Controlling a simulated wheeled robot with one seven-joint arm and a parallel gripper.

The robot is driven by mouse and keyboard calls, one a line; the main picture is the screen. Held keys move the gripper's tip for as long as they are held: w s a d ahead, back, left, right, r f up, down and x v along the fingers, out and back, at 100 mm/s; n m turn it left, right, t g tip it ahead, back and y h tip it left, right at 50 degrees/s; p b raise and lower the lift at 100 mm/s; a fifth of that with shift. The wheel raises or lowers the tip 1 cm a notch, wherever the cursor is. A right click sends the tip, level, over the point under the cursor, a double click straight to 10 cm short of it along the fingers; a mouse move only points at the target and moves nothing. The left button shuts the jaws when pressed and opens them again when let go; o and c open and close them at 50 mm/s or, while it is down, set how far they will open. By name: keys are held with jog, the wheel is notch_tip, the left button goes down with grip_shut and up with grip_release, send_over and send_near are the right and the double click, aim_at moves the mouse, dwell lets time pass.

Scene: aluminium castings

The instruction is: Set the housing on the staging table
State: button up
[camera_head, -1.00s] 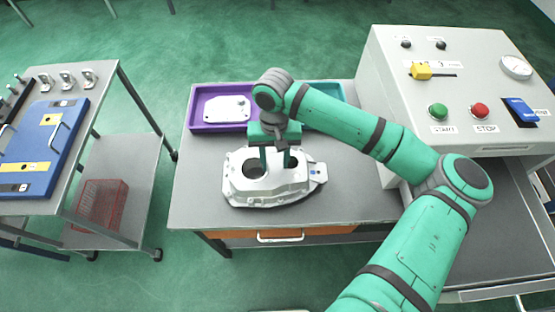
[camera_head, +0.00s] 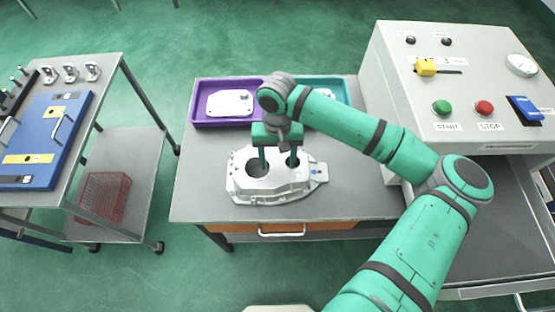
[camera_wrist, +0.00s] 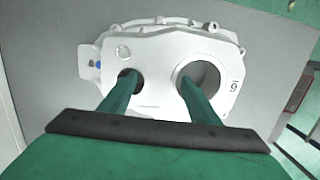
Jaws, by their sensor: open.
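The housing (camera_head: 272,187) is a pale aluminium casting with a large round bore and a smaller hole. It lies flat on the grey table (camera_head: 195,190), which has an orange drawer. My gripper (camera_head: 278,163) is above it, pointing down, fingers apart, one over each opening. In the wrist view, the housing (camera_wrist: 150,47) fills the upper middle, and the fingers of my gripper (camera_wrist: 162,92) reach to the smaller hole and the large bore. I cannot tell how deep the tips go. A small tab with a blue dot shows at the housing's side.
A purple tray (camera_head: 200,114) with a flat pale casting (camera_head: 230,102) and a teal tray (camera_head: 345,92) stand at the table's back. A control box (camera_head: 395,110) is at the right. A cart with a blue board (camera_head: 40,140) is at the left. The table's front left is clear.

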aim_at(277, 160)
notch_tip(277, 160, up, 12)
jog(key=w, duration=0.1)
jog(key=shift+w, duration=0.2)
dwell(0.6)
